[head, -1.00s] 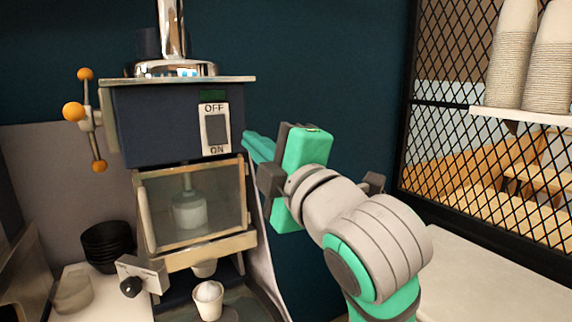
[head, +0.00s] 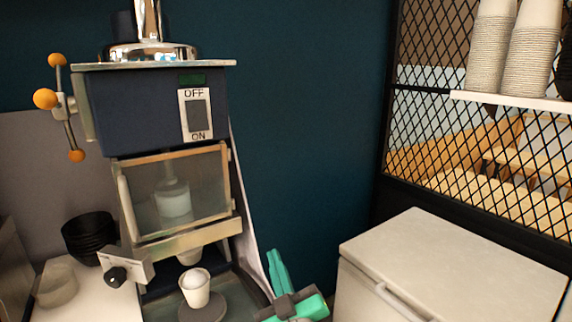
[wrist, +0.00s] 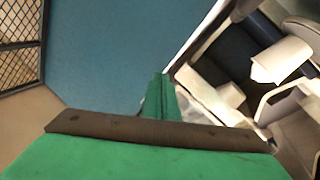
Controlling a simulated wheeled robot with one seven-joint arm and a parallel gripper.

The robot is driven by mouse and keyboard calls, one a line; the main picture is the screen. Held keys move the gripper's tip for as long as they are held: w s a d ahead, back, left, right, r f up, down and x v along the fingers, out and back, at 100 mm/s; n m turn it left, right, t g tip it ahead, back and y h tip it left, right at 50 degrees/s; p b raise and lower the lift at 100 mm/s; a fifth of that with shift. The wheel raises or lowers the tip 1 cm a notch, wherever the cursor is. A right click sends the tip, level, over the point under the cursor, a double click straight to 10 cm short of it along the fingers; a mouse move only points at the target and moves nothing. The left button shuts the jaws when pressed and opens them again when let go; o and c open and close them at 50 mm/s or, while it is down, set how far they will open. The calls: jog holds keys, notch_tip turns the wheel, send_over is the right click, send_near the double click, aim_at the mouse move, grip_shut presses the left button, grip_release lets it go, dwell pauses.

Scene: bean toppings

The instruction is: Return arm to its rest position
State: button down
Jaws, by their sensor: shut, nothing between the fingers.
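My gripper (head: 276,266) is low in the head view, just right of the machine's base, with its green fingers pointing up. The fingers are together and hold nothing. In the wrist view the shut green fingers (wrist: 161,95) point toward the blue wall, beside the machine's edge. Most of my arm is out of the head view, below its bottom edge.
The dark blue machine (head: 150,110) with an OFF/ON switch stands at left. A white cup (head: 195,288) with white contents sits under it. Black bowls (head: 88,238) are stacked further left. A white chest (head: 450,265) stands at right, below a mesh partition and stacked cups (head: 493,50).

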jog(key=s+d+f+m+g+h, duration=0.1)
jog(key=s+f+m+h, duration=0.1)
jog(key=s+f, duration=0.45)
jog(key=s+f+m+h, duration=0.1)
jog(key=s+f+m, duration=0.25)
jog(key=f, duration=0.65)
jog(key=s+d+f+m+g+h, duration=0.1)
jog(key=s+f+m+h, duration=0.1)
jog(key=s+f, duration=0.55)
jog(key=s+f+g, duration=0.1)
jog(key=s+f, duration=0.3)
jog(key=s, duration=0.8)
jog(key=s+f+m+g, duration=0.1)
jog(key=s+f, duration=0.3)
jog(key=s, duration=0.9)
jog(key=shift+h, duration=0.3)
jog(key=shift+d+f, duration=0.1)
